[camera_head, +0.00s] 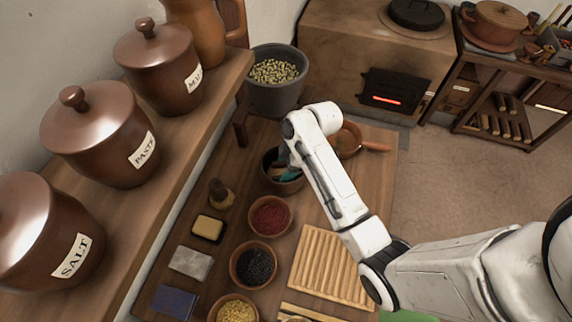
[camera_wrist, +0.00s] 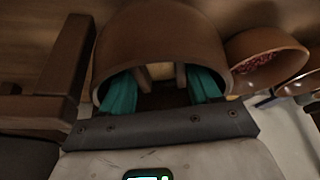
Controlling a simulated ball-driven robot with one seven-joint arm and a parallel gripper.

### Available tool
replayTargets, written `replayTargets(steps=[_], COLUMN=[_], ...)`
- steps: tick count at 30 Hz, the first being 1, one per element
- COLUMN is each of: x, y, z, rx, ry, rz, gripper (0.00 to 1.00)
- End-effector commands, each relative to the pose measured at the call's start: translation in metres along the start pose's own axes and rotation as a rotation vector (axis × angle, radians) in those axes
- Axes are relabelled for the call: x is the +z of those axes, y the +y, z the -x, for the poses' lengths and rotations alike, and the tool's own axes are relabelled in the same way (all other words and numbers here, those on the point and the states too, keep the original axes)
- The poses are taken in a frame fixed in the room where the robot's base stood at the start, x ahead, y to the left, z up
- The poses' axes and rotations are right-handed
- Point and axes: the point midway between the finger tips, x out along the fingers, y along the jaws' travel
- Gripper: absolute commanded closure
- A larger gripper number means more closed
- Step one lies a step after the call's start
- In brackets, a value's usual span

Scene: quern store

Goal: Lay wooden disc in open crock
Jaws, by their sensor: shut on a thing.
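The open crock (camera_head: 268,182) is a dark brown round vessel on the wooden table, and my gripper (camera_head: 287,174) reaches down into its mouth in the head view. In the wrist view the crock's brown wall (camera_wrist: 160,30) curves around my gripper (camera_wrist: 160,80), with a teal finger on each side. Between the fingers is a pale wooden piece (camera_wrist: 160,71), which appears to be the wooden disc; my gripper is shut on it. Most of the disc is hidden, and I cannot tell if it touches the crock's floor.
Bowls of red (camera_head: 270,216), black (camera_head: 253,264) and yellow (camera_head: 236,309) contents stand in front of the crock. A copper pan (camera_head: 347,140) is just behind on the right, a grey bucket (camera_head: 277,95) behind. A slatted board (camera_head: 330,268) lies at front right.

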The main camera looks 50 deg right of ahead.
Motion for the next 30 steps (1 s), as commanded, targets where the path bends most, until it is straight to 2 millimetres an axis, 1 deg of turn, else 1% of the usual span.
replayTargets(steps=[1,4,11,16,20,24,29,30], x=[0.0,0.0,0.0,-0.003,-0.003,-0.003,-0.003,-0.004], y=[0.0,0.0,0.0,0.001,0.001,0.001,0.001,0.001], z=[-0.001,-0.001,0.0,0.012,0.035,0.065,0.096,0.105], rx=[0.0,0.0,0.0,0.003,0.005,0.006,0.004,0.004], ry=[0.0,0.0,0.0,0.001,0.001,0.003,0.001,0.001], rz=[0.0,0.0,0.0,-0.001,-0.001,0.0,0.0,0.0], gripper=[0.36,0.28,0.28,0.28,0.28,0.28,0.28,0.28])
